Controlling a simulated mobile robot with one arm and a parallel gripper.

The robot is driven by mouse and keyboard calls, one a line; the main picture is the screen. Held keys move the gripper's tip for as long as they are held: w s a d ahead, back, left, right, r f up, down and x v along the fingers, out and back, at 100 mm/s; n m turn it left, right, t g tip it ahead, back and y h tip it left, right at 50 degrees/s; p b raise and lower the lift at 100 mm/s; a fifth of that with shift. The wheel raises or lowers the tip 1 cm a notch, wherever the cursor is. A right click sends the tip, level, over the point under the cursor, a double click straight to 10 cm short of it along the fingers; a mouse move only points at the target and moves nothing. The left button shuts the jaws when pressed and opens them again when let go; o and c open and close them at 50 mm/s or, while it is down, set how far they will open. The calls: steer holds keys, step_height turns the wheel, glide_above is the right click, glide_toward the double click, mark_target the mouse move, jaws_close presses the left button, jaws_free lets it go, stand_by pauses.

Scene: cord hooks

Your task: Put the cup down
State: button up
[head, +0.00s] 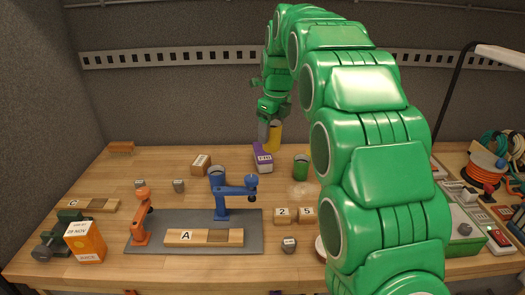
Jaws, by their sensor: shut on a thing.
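A yellow cup (275,134) is at the back of the table, just below my gripper (268,122). My gripper points down from my green arm and is shut on the yellow cup. A grey finger shows at the cup's left side. The cup's lower part is partly hidden by a purple box (261,155) in front of it. I cannot tell whether the cup touches the table. A green cup (301,167) and a blue cup (217,175) stand upright, apart from my gripper.
A grey mat (145,243) holds orange (141,217) and blue (222,201) toy arms and a wooden block marked A (190,238). Blocks 2 (282,216) and 5 (306,215) stand near my arm. An orange box (85,241) stands front left. The back left tabletop is fairly clear.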

steer(key=w+a+f, duration=0.2)
steer(key=w+f, duration=0.7)
steer(key=w, duration=0.4)
steer(key=shift+w+f, duration=0.2)
steer(key=shift+f, duration=0.1)
stand_by(0.3)
steer(key=shift+w+f, duration=0.15)
steer(key=shift+f, duration=1.6)
steer(key=shift+f, duration=0.1)
steer(key=o, duration=1)
steer(key=shift+o, duration=0.2)
steer(key=shift+r, duration=0.2)
